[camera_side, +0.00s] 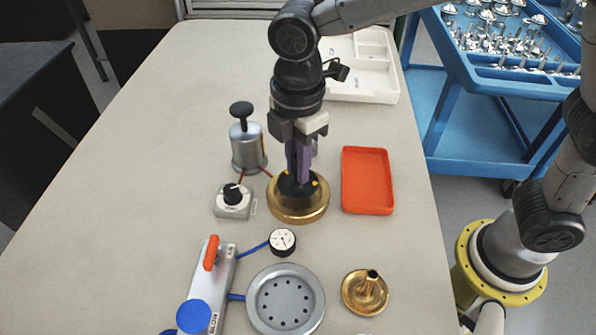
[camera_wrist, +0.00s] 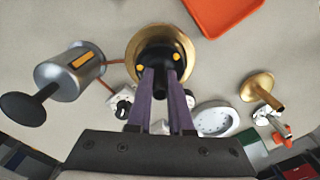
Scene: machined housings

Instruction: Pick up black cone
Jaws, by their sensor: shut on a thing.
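The black cone (camera_side: 297,186) sits on a round brass base (camera_side: 299,212) in the middle of the table in the side view. In the wrist view, the black cone (camera_wrist: 160,52) shows two yellow marks, with the brass rim (camera_wrist: 135,43) around it. My gripper (camera_side: 299,176) points straight down over the cone, and its purple fingers are shut on it. In the wrist view my gripper's fingertips (camera_wrist: 161,75) reach to the cone from below. The fingers hide part of the cone. I cannot tell whether the cone is lifted off the brass base.
A silver cylinder with a black knob (camera_side: 248,147) and a small dial box (camera_side: 233,200) stand close on the left. An orange tray (camera_side: 367,181) lies close on the right. In front are a gauge (camera_side: 283,241), a round grey plate (camera_side: 286,299) and a brass funnel-shaped part (camera_side: 365,293).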

